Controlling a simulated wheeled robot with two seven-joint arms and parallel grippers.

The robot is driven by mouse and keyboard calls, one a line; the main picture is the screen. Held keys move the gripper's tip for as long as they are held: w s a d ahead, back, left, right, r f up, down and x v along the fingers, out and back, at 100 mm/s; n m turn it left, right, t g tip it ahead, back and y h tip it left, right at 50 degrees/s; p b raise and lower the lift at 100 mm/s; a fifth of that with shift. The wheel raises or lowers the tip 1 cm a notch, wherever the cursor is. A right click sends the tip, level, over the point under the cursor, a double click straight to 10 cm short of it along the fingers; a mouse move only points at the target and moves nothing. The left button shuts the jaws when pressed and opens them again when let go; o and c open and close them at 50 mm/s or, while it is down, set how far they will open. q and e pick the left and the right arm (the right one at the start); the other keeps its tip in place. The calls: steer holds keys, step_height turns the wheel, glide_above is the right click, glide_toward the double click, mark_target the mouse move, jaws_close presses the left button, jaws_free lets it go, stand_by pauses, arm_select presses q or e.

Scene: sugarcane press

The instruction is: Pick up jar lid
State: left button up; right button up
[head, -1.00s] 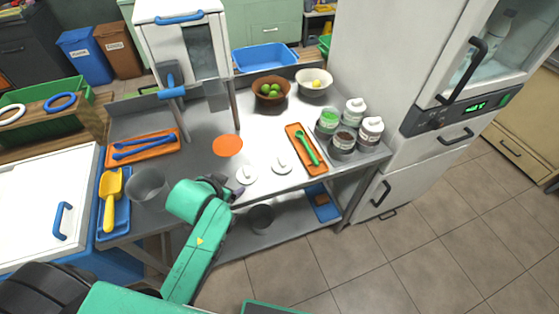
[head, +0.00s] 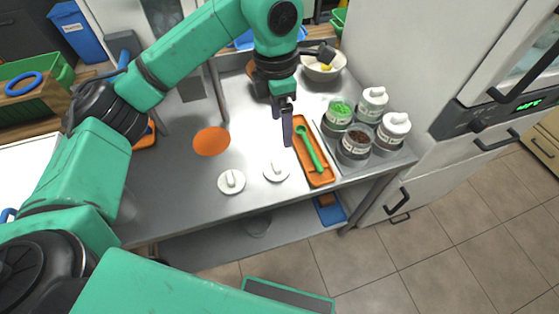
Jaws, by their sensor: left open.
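Two white jar lids with raised handles lie flat on the steel table near its front edge: a left lid (head: 231,182) and a right lid (head: 276,172). My left gripper (head: 287,130) points down above the table, just beyond the right lid and beside the orange tray. Its jaws are open, seen nearly edge-on, and nothing shows between them. A jar with green contents (head: 340,113) and a jar with brown contents (head: 355,146) stand uncovered on the right. Two jars behind them wear white lids (head: 374,97) (head: 397,123). My right gripper is not in view.
The orange tray (head: 326,179) holds a green spoon (head: 310,148). A pale bowl (head: 323,70) stands at the back. The table's front left is bare. A white fridge stands close on the right.

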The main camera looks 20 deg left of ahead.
mark_target(276, 164)
arm_select(q)
steer(key=shift+y, duration=0.4)
steer(key=f+p, duration=0.1)
steer(key=f, duration=0.3)
steer(key=f+p, duration=0.1)
steer(key=f, duration=0.3)
steer(key=a+f+p, duration=0.1)
steer(key=f+p, duration=0.1)
steer(key=f, duration=0.3)
steer(key=shift+s, duration=0.3)
steer(key=shift+f, duration=0.5)
jaws_close()
